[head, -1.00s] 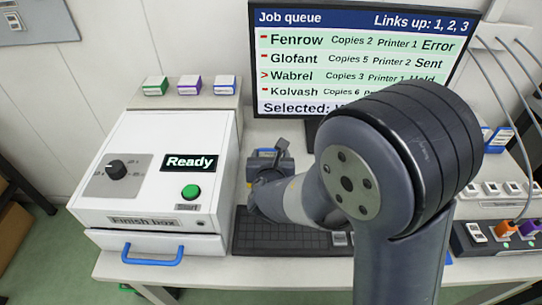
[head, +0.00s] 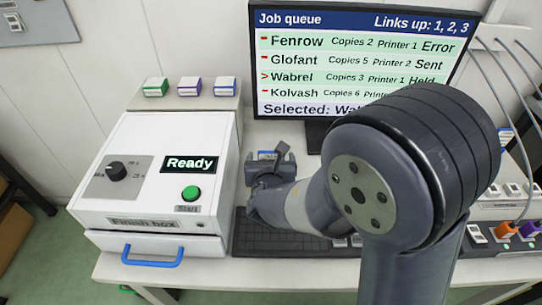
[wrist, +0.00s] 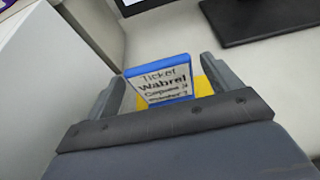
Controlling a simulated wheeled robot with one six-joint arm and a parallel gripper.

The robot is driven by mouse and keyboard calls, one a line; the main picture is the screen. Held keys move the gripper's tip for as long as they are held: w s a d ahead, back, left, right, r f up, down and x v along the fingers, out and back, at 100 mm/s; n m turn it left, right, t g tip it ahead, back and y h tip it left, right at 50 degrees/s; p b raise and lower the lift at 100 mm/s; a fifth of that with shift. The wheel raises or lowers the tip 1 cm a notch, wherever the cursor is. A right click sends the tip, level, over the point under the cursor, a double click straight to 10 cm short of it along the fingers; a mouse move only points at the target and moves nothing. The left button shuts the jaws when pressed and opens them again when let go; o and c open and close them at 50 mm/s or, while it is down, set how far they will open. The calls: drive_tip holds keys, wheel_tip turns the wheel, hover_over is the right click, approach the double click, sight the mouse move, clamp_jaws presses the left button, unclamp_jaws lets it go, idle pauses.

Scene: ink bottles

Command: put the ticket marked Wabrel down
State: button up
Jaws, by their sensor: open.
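The Wabrel ticket (wrist: 160,82) is a white card in a blue frame. In the wrist view it stands between the two spread fingers of my gripper (wrist: 163,70), with gaps on both sides. A yellow part shows behind and below it. In the head view a bit of the blue ticket (head: 267,154) shows at my gripper (head: 268,162), low over the table between the white finish box and the monitor. My gripper is open. Whether the ticket's foot rests on the table is hidden.
The finish box (head: 150,135), reading Ready, stands close on the left. A black keyboard (head: 272,240) lies in front and the monitor (head: 360,60), listing Wabrel as Held, stands behind. Green, purple and blue ink boxes (head: 189,86) sit at the back left. Pale table is bare around the ticket.

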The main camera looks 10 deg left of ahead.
drive_tip(key=p+v, duration=0.1)
drive_tip(key=v, duration=0.9)
drive_tip(key=shift+s, duration=0.35)
drive_tip(key=shift+d, duration=0.1)
